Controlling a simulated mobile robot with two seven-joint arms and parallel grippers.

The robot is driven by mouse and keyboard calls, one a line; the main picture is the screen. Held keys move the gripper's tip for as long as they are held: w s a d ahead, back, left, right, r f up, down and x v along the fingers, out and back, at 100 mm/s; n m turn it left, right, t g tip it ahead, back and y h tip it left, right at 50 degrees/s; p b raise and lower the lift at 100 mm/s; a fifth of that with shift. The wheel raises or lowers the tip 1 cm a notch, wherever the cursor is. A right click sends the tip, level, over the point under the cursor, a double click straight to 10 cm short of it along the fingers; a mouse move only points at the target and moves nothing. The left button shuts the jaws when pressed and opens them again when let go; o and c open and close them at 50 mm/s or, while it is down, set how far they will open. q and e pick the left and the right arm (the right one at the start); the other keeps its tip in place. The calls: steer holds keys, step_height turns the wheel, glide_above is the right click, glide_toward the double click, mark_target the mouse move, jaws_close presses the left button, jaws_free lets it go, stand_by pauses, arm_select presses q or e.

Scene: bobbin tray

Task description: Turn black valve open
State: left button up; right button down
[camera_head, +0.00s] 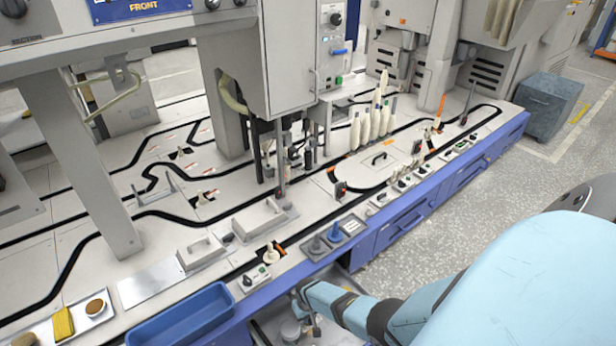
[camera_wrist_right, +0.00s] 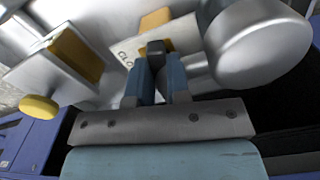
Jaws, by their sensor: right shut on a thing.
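The black valve handle (camera_wrist_right: 155,47) shows in the right wrist view as a small dark block between my fingertips. My right gripper (camera_wrist_right: 158,68) is shut on it, and the fingers hide part of it. Behind it is a pale plate (camera_wrist_right: 128,50) with partly hidden lettering that begins "CLO". In the head view my right gripper (camera_head: 303,297) reaches into an open space below the front edge of the machine. The valve itself is too small and covered to make out there. My left gripper is not in view.
In the wrist view, a round grey metal body (camera_wrist_right: 258,45) is close on the right and a yellow knob (camera_wrist_right: 38,107) is at the left.

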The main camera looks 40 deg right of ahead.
steer(key=shift+n, duration=1.2)
steer(key=c, duration=1.1)
jaws_free()
steer(key=shift+r, duration=0.1)
